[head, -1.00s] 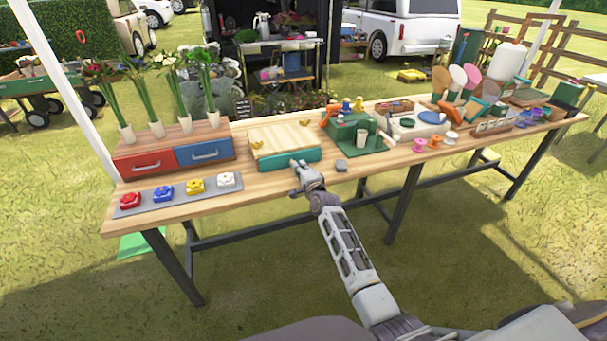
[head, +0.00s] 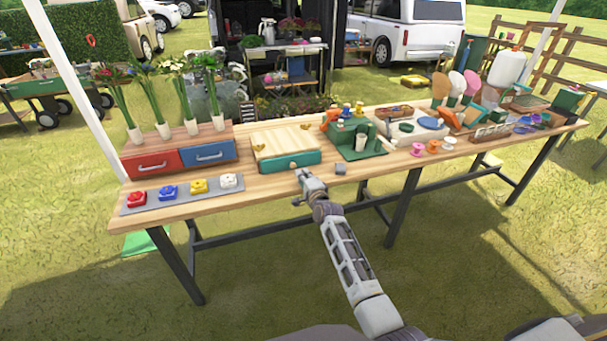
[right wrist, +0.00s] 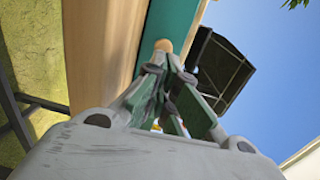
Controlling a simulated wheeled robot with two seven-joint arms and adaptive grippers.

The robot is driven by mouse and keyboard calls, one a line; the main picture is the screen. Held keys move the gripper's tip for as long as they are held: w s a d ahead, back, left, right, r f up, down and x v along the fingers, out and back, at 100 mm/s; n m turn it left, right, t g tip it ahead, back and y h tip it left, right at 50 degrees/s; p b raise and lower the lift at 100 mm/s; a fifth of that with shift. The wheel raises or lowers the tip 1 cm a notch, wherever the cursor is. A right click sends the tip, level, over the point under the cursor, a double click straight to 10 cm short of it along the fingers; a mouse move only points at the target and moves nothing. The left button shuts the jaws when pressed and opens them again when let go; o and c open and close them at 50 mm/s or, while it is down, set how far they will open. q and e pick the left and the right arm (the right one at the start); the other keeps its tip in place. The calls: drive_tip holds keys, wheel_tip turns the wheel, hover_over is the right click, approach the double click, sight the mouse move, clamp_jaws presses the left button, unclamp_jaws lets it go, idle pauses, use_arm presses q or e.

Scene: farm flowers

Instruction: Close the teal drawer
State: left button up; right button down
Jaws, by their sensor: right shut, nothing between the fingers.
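The teal drawer (head: 290,163) is the front of a low box with a light wood top (head: 285,143) near the middle of the table. Its front sits close under the wood top and looks pushed in. A small round knob (head: 293,164) is on it. My right gripper (head: 303,177) is shut and empty, just in front of the teal front. In the right wrist view the teal front (right wrist: 170,25) is ahead, with the round knob (right wrist: 163,45) near the fingertips (right wrist: 165,58); I cannot tell if they touch. My left gripper is not in view.
A red drawer (head: 152,164) and a blue drawer (head: 208,154) are at the left, with flowers in vases above. Several coloured buttons lie on a grey strip (head: 180,200). A small grey block (head: 341,169) is right of my gripper. A green stand (head: 350,140) is beyond.

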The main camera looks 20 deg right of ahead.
drive_tip(key=shift+s+r, duration=0.15)
drive_tip(key=shift+s, duration=0.8)
drive_tip(key=shift+s+d, duration=0.1)
drive_tip(key=shift+s, duration=0.25)
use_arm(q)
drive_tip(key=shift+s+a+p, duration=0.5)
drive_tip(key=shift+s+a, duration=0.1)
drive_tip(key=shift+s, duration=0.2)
use_arm(e)
drive_tip(key=s, duration=0.7)
drive_tip(key=shift+s+d+r, duration=0.15)
drive_tip(key=shift+s+d, duration=0.05)
drive_tip(key=shift+d, duration=0.1)
